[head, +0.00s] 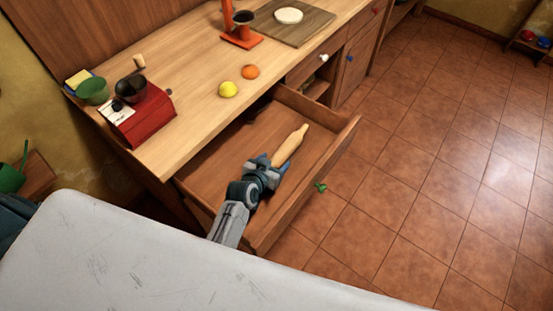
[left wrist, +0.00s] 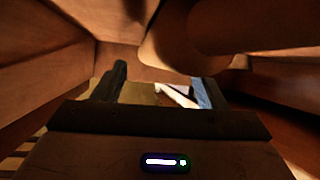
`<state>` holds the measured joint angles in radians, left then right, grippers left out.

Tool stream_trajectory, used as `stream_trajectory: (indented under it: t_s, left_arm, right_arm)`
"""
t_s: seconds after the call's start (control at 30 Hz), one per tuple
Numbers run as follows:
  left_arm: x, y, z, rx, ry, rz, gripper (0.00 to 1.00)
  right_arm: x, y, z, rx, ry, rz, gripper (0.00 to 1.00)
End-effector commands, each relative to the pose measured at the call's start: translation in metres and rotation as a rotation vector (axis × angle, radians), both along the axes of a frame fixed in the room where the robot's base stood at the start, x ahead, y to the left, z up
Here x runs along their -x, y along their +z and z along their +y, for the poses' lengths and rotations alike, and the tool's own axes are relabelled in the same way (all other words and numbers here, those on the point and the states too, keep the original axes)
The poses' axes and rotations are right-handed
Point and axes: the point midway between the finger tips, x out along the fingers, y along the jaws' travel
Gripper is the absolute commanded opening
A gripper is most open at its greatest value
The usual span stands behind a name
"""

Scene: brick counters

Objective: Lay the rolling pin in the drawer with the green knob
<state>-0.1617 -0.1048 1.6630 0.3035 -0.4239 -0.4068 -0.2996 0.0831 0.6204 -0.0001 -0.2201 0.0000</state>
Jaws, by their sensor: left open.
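The pale wooden rolling pin (head: 290,146) is inside the pulled-out drawer (head: 212,172), slanting toward the drawer's front right. The green knob (head: 320,187) is on the drawer's outer front face. My left gripper (head: 272,168) is inside the drawer at the near end of the pin, with its jaws open. The gripper hides that end, and I cannot tell whether a finger touches it. In the left wrist view, the two dark fingers (left wrist: 162,88) stand apart, with brown wooden surfaces close around them. My right gripper is not in view.
A drawer with a white knob (head: 324,57) is farther along. The tiled floor (head: 430,170) is clear.

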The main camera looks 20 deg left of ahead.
Motion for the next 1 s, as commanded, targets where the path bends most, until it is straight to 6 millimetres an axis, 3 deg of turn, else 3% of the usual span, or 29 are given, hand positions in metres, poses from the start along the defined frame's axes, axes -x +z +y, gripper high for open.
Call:
stream_trajectory:
  t_s: [0.1, 0.33, 1.0]
  left_arm:
    - [0.019, 0.007, 0.003, 0.000, 0.000, 0.000, 0.66]
    - [0.040, 0.019, 0.007, -0.001, 0.000, 0.000, 0.66]
    - [0.043, 0.021, 0.007, -0.001, 0.000, 0.000, 0.66]
  right_arm:
    - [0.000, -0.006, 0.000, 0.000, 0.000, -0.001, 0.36]
    - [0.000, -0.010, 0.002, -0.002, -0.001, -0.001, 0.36]
    - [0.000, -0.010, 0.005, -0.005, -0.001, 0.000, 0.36]
